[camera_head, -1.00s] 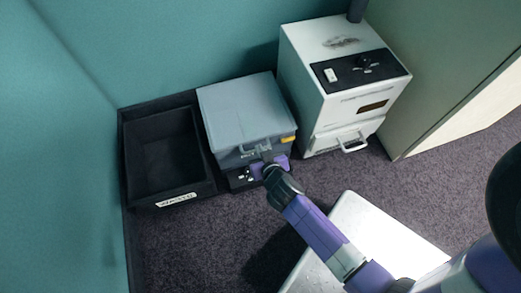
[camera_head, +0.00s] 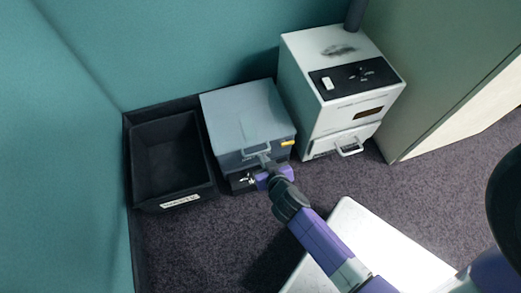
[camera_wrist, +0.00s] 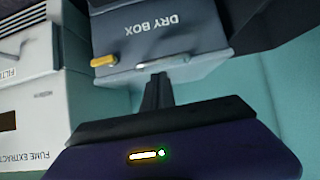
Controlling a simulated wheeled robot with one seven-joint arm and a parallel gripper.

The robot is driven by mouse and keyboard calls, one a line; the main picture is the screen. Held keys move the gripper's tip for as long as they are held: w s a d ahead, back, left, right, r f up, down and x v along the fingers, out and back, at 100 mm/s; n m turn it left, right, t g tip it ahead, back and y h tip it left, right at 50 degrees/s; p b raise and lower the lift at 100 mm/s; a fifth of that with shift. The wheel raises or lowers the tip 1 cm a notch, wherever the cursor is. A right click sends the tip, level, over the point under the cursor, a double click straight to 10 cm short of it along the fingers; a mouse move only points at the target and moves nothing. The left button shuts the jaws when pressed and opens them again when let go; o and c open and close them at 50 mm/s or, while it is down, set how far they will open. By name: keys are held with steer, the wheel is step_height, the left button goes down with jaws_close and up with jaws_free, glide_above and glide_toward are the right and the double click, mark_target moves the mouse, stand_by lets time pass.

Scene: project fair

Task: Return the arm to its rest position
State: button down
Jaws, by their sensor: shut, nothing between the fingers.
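My gripper (camera_head: 259,168) is at the front of the grey-blue dry box (camera_head: 245,112), just below its lid handle (camera_head: 256,151). In the wrist view, the gripper's dark fingers (camera_wrist: 157,84) are together and empty, pointing at the front of the dry box (camera_wrist: 170,35) and its pale handle (camera_wrist: 163,61). I cannot tell whether the fingertips touch the handle. My purple arm reaches from the lower right across the floor. The dry box lid looks closed.
A black open bin (camera_head: 166,154) with a white label stands left of the dry box. A white fume extractor (camera_head: 335,85) stands to its right. A white surface (camera_head: 375,255) lies beneath my arm. Teal and greenish walls close in behind; dark carpet (camera_head: 190,240) is clear in front.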

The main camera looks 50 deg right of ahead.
steer(key=shift+s+a+f, duration=0.15)
steer(key=shift+s+a, duration=0.65)
steer(key=shift+s, duration=0.35)
steer(key=shift+s+a+f, duration=0.1)
steer(key=shift+s+a, duration=0.7)
steer(key=shift+s, duration=0.3)
